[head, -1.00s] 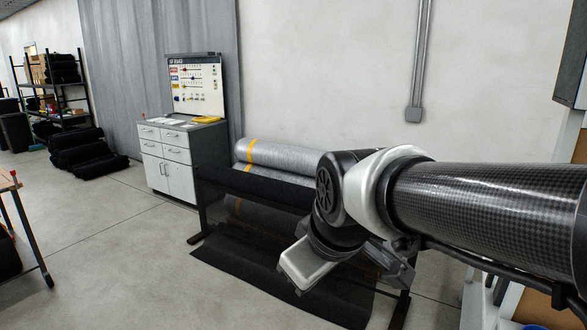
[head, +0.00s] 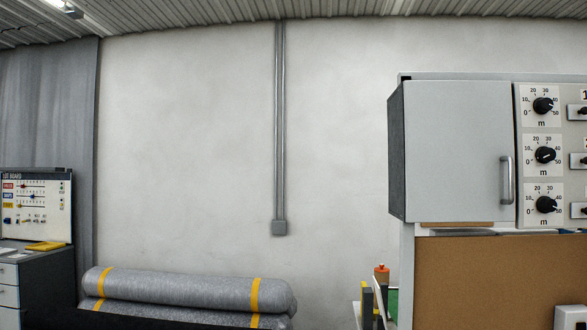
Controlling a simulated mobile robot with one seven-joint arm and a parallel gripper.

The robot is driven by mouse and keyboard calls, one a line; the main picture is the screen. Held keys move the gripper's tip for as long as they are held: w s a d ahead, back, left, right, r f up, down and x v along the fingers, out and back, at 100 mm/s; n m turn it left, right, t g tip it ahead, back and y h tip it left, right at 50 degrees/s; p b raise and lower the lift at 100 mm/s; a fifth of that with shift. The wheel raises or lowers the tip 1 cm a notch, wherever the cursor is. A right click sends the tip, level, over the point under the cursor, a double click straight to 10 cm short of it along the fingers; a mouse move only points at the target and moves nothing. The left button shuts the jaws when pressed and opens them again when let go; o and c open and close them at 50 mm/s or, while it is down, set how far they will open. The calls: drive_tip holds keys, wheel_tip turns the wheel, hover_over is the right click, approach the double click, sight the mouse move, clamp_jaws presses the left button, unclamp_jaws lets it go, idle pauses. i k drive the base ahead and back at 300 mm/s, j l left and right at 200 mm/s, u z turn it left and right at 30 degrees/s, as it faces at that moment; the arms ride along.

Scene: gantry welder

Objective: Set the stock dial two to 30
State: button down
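Three black dials stand in a column on a pale panel at the right of the head view: an upper dial (head: 543,105), a middle dial (head: 545,155) and a lower dial (head: 546,205). Each has a white plate with a scale running from 0 to 50, marked "m". I take the middle one as stock dial two, though its name label is not readable. Its pointer seems turned toward the right side of the scale; the exact value is too small to tell. My gripper is not in view.
A grey cabinet door (head: 455,150) with a vertical handle is left of the dials. Switches (head: 579,160) sit right of them, cut by the frame edge. Below is a brown board (head: 490,280). Grey rolls (head: 190,288) lie lower left, near a board (head: 36,205) with sliders.

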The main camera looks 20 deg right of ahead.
sight(544, 155)
drive_tip(key=z, duration=2.05)
